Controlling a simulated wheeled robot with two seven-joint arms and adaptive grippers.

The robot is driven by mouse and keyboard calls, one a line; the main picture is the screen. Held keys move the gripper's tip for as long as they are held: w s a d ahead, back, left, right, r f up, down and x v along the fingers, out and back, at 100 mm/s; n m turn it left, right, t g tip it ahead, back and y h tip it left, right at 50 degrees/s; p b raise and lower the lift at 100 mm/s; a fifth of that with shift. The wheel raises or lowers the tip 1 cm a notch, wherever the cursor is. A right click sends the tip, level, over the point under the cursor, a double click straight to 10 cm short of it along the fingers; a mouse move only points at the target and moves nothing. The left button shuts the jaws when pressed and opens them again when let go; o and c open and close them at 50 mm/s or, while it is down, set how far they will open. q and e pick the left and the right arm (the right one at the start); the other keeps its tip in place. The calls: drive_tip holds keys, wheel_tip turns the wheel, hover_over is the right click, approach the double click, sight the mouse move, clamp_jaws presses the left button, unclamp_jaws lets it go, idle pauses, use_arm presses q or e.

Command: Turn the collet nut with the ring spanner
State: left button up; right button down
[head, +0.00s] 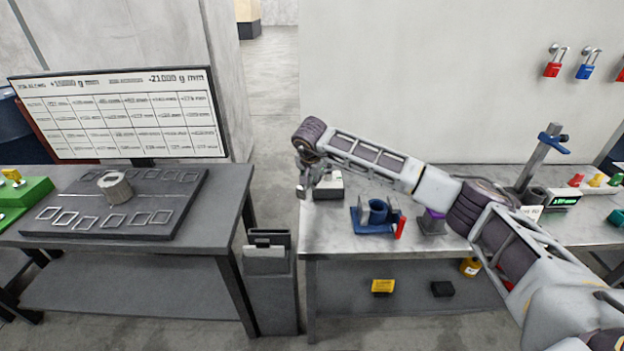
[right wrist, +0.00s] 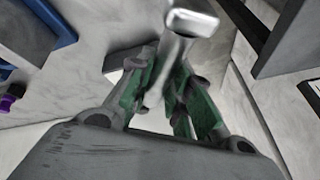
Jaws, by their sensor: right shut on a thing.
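My right gripper (head: 306,186) hangs over the left end of the right-hand bench. In the right wrist view its green-padded fingers (right wrist: 170,95) are shut on a shiny metal bar with a squared, loop-like end, which looks like the ring spanner (right wrist: 190,22). The head view hardly shows the spanner. A blue fixture (head: 374,226) with grey upright parts stands on the bench to the right of the gripper. I cannot tell whether the collet nut is in it. A grey faceted ring (head: 115,187) sits on a dark tray on the left bench. My left gripper is out of view.
A white-grey box (head: 328,187) stands just beside the right gripper. A purple-topped block (head: 434,222) and a stand with a blue clamp (head: 541,150) are further right. A monitor (head: 120,115) stands on the left bench. A gap separates the benches, with a dark bin (head: 271,290) in it.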

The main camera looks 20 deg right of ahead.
drive_tip(key=shift+r+p, duration=1.6)
drive_tip(key=shift+r, duration=1.9)
